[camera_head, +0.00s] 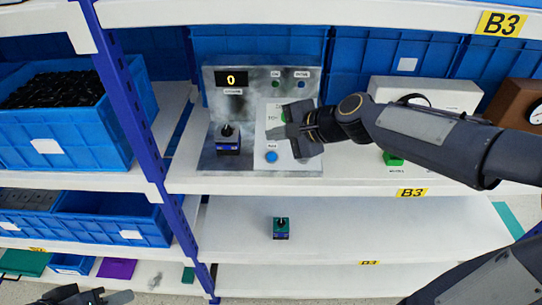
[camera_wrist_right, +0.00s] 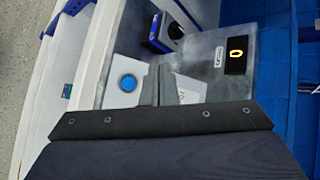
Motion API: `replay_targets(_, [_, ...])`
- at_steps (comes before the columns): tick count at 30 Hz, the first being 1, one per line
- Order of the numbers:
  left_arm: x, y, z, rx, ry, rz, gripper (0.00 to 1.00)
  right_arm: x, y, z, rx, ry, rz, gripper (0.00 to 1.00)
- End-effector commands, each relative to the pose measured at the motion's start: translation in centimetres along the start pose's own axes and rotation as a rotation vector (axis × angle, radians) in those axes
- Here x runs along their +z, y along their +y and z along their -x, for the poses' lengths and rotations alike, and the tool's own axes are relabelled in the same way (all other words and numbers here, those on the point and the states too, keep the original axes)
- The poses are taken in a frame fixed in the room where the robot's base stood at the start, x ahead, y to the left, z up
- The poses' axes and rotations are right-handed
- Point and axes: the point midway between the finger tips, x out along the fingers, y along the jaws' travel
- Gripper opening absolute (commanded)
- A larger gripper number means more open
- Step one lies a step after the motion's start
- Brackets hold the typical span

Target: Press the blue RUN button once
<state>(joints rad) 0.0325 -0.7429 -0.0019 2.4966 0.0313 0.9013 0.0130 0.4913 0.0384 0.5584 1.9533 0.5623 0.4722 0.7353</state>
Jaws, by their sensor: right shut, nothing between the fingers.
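The blue RUN button (camera_head: 271,157) sits low on a white plate on the grey metal panel (camera_head: 212,150), which stands on the upper shelf. In the right wrist view the blue button (camera_wrist_right: 127,83) is round, uncovered, and just left of the fingers. My right gripper (camera_head: 277,133) is shut and empty, in front of the white plate, above the button in the head view. Its fingers (camera_wrist_right: 157,85) hide part of the plate. I cannot tell whether they touch it. My left gripper (camera_head: 115,298) shows only partly at the bottom left, far from the panel.
A display (camera_head: 231,79) reads 0. A black rotary switch (camera_head: 228,137) is left of the plate. Small indicators sit at the panel's top right. A white box (camera_head: 440,92) and a brown gauge box (camera_head: 510,103) stand to the right. A similar small switch (camera_head: 281,228) is on the lower shelf.

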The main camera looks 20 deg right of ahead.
Motion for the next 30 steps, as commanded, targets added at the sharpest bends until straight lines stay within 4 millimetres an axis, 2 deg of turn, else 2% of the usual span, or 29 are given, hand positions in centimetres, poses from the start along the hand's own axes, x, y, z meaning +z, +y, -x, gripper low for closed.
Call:
replay_targets(18, [2.2,-2.0,-4.3,0.0,0.0,0.0,0.36,-3.9,4.1,-5.4,0.001,-0.001,0.001,0.0])
replay_targets(30, [2.3,-2.1,-4.7,0.0,0.0,0.0,0.36,-4.4,4.4,-6.0,0.0,0.001,0.001,0.0])
